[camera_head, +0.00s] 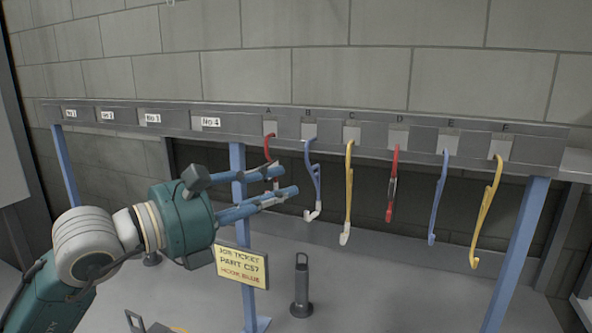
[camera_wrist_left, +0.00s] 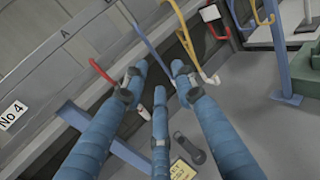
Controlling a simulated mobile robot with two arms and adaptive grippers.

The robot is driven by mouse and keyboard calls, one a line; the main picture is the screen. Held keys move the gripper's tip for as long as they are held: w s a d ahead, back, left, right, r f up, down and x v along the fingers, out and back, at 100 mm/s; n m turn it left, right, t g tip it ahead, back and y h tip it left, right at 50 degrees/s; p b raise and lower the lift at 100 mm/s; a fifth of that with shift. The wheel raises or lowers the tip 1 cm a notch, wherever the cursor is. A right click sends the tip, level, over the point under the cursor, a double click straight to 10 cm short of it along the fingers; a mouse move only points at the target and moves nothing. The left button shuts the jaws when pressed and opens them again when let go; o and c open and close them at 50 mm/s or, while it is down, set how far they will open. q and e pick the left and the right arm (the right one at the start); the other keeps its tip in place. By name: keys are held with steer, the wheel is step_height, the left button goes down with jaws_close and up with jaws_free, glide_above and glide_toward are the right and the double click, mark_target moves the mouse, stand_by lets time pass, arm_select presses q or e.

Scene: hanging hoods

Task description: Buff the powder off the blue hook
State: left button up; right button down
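The blue hook (camera_head: 313,176) under letter B hangs from the rail and ends in a white lower tip. A second blue hook (camera_head: 438,197) hangs under E, with no white seen on it. My left gripper (camera_head: 283,183) is open, its fingers pointing at hooks A and B. The red hook (camera_head: 267,147) under A passes close by the fingertips and is partly covered. In the left wrist view the fingers (camera_wrist_left: 158,78) are spread, with the B hook (camera_wrist_left: 148,42) just beyond them. I cannot tell whether they touch it. My right gripper is not in view.
A yellow hook with a white tip (camera_head: 349,190), a red hook (camera_head: 391,185) and a yellow hook (camera_head: 487,213) hang from the rail (camera_head: 240,122). A ticket (camera_head: 241,266) reads "hook blue". Blue posts (camera_head: 518,250) hold the rail. A dark cylinder (camera_head: 301,288) stands below.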

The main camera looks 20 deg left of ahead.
mark_target(313, 174)
arm_select(q)
steer(key=p+x, duration=0.1)
steer(key=x, duration=0.1)
steer(key=p+x, duration=0.1)
steer(key=x, duration=0.1)
steer(key=shift+w+d+r, duration=0.15)
steer(key=shift+w+r, duration=0.05)
steer(key=shift+w, duration=0.05)
steer(key=shift+x, duration=0.8)
steer(key=shift+f, duration=0.2)
jaws_close()
